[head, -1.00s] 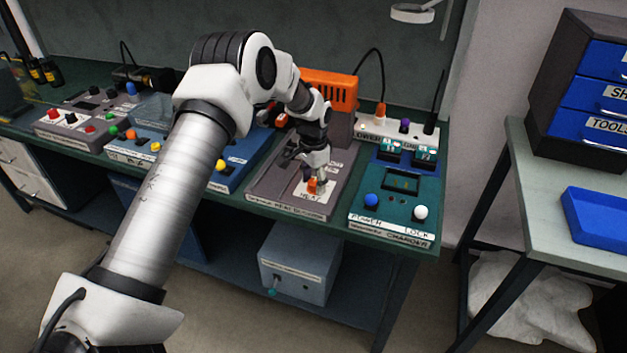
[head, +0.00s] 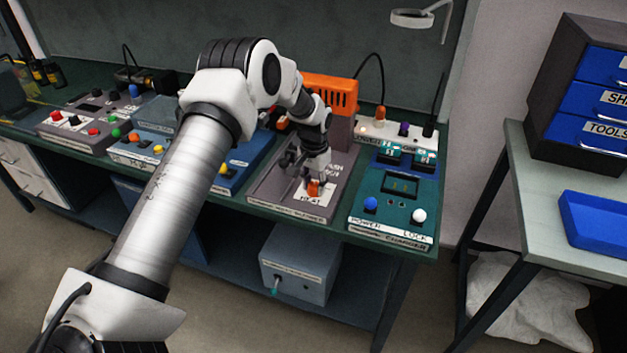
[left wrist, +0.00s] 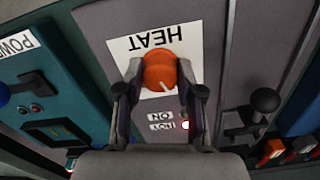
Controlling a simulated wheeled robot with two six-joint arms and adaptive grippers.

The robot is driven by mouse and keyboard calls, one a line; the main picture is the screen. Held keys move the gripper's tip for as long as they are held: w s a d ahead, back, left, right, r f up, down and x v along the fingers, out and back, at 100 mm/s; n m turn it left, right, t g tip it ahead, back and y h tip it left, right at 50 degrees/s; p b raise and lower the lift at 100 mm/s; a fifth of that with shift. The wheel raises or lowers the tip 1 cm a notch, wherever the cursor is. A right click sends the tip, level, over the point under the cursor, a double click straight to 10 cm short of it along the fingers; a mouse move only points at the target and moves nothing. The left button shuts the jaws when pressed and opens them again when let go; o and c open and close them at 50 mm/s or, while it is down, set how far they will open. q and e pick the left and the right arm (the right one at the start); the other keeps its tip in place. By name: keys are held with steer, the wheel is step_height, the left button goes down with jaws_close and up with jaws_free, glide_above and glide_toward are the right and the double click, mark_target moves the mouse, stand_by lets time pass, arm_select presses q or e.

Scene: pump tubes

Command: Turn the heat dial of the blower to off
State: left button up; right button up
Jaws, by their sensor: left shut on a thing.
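The orange heat dial (left wrist: 161,72) sits beside the HEAT label (left wrist: 154,40) on the blower's grey panel (left wrist: 190,15). My left gripper (left wrist: 160,78) is shut on the dial, with a finger on each side of it. A pale pointer line on the dial slants in the left wrist view. In the head view my left gripper (head: 314,180) is over the dial (head: 313,188), partly covering the panel (head: 285,200). My right gripper is not in view.
The teal charger (head: 395,220) with blue and white knobs stands close on the right. A blue device (head: 235,165) is on the left. The orange blower housing (head: 330,90) rises behind.

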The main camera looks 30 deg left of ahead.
mark_target(315, 184)
arm_select(q)
steer(key=n+p, duration=0.1)
steer(key=n, duration=0.4)
steer(key=shift+f+p, duration=0.1)
steer(key=shift+p, duration=0.3)
steer(key=o, duration=1)
steer(key=shift+o, duration=0.8)
steer(key=shift+w+f, duration=0.15)
steer(key=shift+w, duration=0.05)
step_height(315, 184, up, 12)
